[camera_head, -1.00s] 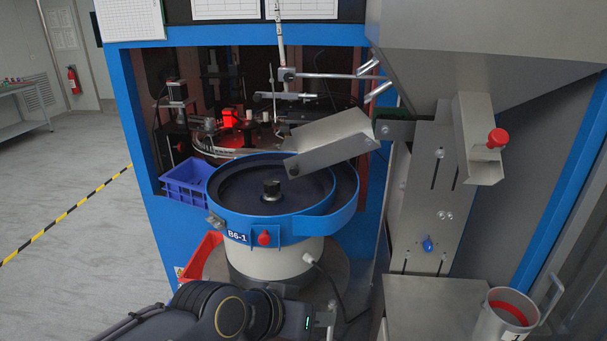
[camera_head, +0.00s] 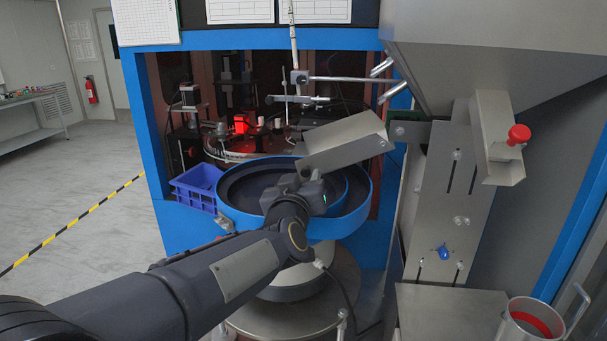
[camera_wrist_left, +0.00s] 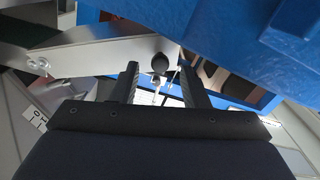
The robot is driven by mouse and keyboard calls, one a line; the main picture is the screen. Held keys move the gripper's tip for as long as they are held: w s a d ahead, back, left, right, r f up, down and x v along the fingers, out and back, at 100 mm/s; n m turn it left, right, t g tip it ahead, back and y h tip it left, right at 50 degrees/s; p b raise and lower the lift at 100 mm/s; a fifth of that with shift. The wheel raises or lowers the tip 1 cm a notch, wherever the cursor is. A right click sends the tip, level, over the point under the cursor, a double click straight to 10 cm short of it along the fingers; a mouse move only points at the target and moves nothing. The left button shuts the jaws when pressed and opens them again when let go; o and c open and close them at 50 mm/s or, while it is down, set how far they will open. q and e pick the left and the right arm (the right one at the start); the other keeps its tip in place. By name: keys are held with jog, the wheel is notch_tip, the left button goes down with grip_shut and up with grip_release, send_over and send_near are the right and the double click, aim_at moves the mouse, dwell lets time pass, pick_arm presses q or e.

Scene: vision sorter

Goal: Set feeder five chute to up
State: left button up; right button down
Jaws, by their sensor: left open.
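The metal chute (camera_head: 345,142) slopes down to the left over a blue round feeder bowl (camera_head: 350,207). In the left wrist view, the chute's metal side (camera_wrist_left: 95,48) runs across the upper left, with a dark round knob (camera_wrist_left: 159,63) near its end. My left gripper (camera_wrist_left: 160,82) is open, with one finger on each side of the knob in that view. I cannot tell whether the fingers touch it. In the head view, my left wrist covers the front of the bowl and the chute's lower end, hiding the fingertips. My right gripper is not in view.
A hopper (camera_head: 480,45) hangs at the upper right, with a second metal chute (camera_head: 497,150) and red knob (camera_head: 518,134) below it. A blue bin (camera_head: 196,188) stands left of the bowl. A metal cup (camera_head: 528,322) stands at the lower right.

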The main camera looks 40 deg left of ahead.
pick_arm(q)
jog(key=shift+x, duration=0.9)
jog(key=shift+c, duration=0.2)
grip_shut()
